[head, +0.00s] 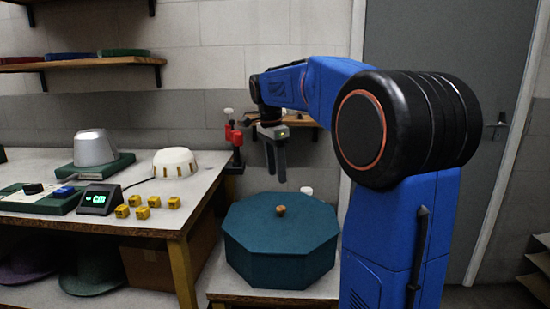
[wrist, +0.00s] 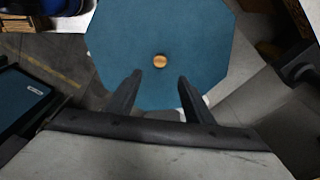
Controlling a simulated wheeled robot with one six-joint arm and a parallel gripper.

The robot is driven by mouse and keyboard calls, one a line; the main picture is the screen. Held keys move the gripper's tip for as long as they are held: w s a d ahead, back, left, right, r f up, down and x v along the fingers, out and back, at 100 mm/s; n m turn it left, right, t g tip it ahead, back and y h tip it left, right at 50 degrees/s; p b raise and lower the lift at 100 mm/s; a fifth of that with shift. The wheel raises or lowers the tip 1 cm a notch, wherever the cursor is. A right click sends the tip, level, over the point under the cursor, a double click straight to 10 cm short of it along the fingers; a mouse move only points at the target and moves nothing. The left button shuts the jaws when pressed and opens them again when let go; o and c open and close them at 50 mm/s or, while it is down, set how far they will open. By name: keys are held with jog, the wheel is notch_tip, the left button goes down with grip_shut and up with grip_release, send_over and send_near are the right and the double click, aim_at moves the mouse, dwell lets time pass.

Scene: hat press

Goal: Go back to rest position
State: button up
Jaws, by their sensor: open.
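My gripper (head: 275,160) hangs from my blue arm in the head view, fingers pointing down, above the teal octagonal box (head: 281,245). In the wrist view the two dark fingers of my gripper (wrist: 157,85) are spread apart with nothing between them. The box lid (wrist: 205,45) lies below them, with its round wooden knob (wrist: 160,61) just beyond the fingertips. In the head view the knob (head: 281,210) stands in the middle of the lid, apart from the gripper. The lid sits on the box.
The workbench (head: 150,222) at left carries a grey hat form (head: 95,148), a white dome (head: 175,163), a small display (head: 99,199) and several yellow blocks (head: 142,212). A red and black stand (head: 234,145) is at its back corner. A grey door (head: 440,50) is behind my arm.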

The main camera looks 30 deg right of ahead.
jog(key=shift+a+r, duration=0.15)
jog(key=shift+r, duration=0.95)
jog(key=shift+a+r, duration=0.1)
jog(key=shift+r, duration=0.95)
jog(key=s+a+f+n+t, duration=0.1)
jog(key=s+a+f+n, duration=0.3)
jog(key=s, duration=0.6)
jog(key=s+a+f+n+t+y, duration=0.1)
jog(key=s+a+f+n+t, duration=0.1)
jog(key=s+a+f+n, duration=0.3)
jog(key=s+a+f+n+t, duration=0.1)
jog(key=s+a+f+n, duration=0.3)
jog(key=s+f+n, duration=0.6)
jog(key=s+f, duration=0.3)
jog(key=s, duration=0.2)
jog(key=shift+s+a+t, duration=0.2)
jog(key=shift+a+t, duration=0.05)
jog(key=shift+t, duration=0.15)
